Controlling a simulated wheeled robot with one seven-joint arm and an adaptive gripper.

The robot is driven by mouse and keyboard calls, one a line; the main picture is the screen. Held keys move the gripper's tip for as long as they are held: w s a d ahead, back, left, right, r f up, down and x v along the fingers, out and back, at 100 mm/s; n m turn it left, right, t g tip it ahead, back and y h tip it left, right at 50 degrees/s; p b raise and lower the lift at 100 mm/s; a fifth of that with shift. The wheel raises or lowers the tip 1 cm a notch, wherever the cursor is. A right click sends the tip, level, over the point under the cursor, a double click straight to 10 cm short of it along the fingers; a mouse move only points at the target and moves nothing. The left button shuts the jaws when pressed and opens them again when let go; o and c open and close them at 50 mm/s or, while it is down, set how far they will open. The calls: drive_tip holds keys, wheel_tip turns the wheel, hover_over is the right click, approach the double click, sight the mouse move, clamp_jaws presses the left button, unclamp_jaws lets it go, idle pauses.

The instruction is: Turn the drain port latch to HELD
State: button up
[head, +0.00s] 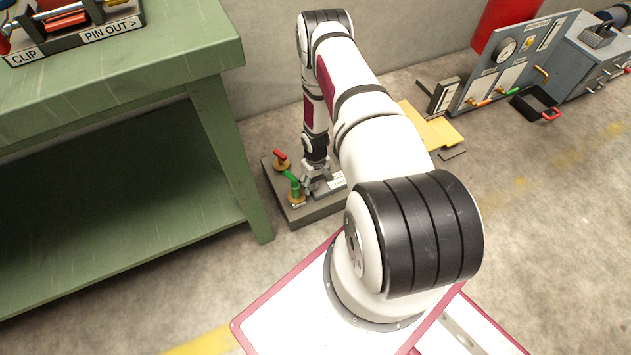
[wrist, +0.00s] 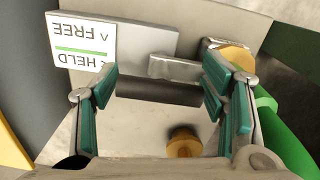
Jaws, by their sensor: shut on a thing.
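The drain port latch shows in the wrist view as a grey metal lever with a dark cylindrical grip (wrist: 158,91). My gripper (wrist: 162,98) has its two teal-padded fingers at either end of this grip, shut on it. A white label (wrist: 80,40) beside it reads FREE and HELD, upside down in this view, with a green line between the words. The label sits on a grey block (wrist: 150,38). In the head view my gripper (head: 312,184) is low over the grey base plate (head: 308,214), and the latch is mostly hidden by it.
A green pipe with brass fittings (head: 293,184) and a red-handled valve (head: 281,157) stand close left of my gripper. A green workbench (head: 215,120) is at the left. Yellow sheets (head: 435,130) and a gauge panel (head: 505,70) are at the right.

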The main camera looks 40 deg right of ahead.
drive_tip(key=o, duration=1.1)
